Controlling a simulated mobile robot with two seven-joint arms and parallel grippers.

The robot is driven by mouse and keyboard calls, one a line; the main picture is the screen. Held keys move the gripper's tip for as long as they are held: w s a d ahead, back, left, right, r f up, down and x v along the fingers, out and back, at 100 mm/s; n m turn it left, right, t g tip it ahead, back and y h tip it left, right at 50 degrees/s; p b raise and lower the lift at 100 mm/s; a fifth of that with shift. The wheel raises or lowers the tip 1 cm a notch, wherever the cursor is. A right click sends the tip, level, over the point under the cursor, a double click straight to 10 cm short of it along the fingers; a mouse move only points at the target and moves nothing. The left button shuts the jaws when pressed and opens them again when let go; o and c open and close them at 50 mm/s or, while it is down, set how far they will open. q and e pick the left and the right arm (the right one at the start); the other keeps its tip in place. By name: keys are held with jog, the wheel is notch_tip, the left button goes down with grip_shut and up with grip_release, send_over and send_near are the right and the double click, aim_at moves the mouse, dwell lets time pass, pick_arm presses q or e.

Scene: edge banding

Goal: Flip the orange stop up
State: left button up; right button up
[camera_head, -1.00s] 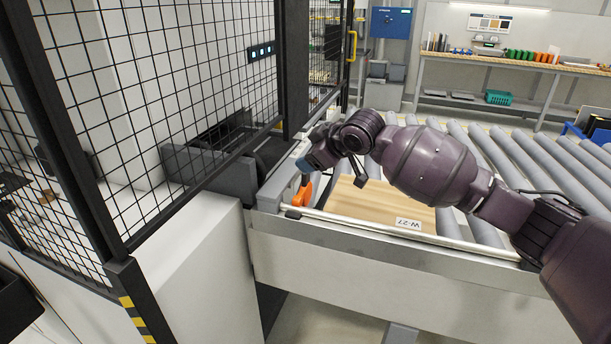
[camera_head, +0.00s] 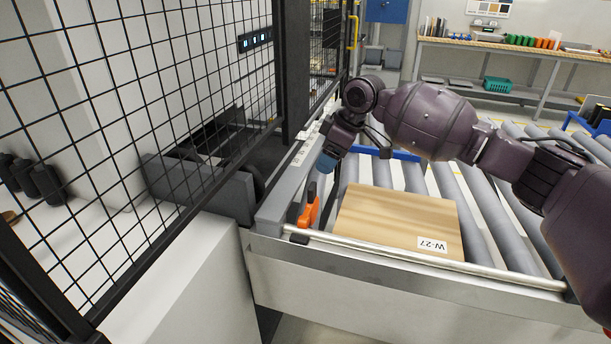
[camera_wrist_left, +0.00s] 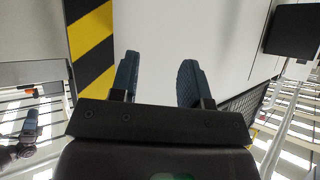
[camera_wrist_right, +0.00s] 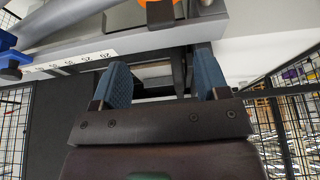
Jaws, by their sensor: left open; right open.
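The orange stop (camera_head: 308,215) is at the left end of the roller conveyor, beside the left edge of a wooden panel (camera_head: 400,217) labelled W-27. In the right wrist view, part of an orange piece (camera_wrist_right: 160,12) shows at the top edge. My right gripper (camera_head: 326,163) is above and behind the stop, apart from it, near the ruler rail. In the right wrist view its two blue fingers (camera_wrist_right: 162,85) are spread with nothing between them. My left gripper (camera_wrist_left: 158,80) shows only in the left wrist view, open and empty in front of a white surface.
A metal side rail (camera_head: 420,257) runs along the conveyor's front. A black mesh fence (camera_head: 165,90) stands at the left, close to the conveyor's end. A blue bar (camera_head: 395,154) lies behind the panel. Grey rollers (camera_head: 478,215) to the right are bare.

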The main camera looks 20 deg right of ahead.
aim_at(313, 185)
jog(key=x, duration=0.9)
jog(key=shift+a+f, duration=0.1)
pick_arm(q)
jog(key=shift+s+f, duration=0.35)
jog(key=shift+f, duration=0.15)
pick_arm(e)
jog(key=shift+w+a+f, duration=0.15)
jog(key=shift+a+f, duration=0.05)
jog(key=shift+f, duration=0.35)
jog(key=c, duration=0.8)
pick_arm(q)
jog(key=shift+s+a+f+b, duration=0.1)
jog(key=shift+s+f+b, duration=0.1)
jog(key=shift+s+b, duration=0.1)
pick_arm(e)
grip_shut()
pick_arm(q)
jog(key=shift+s, duration=0.1)
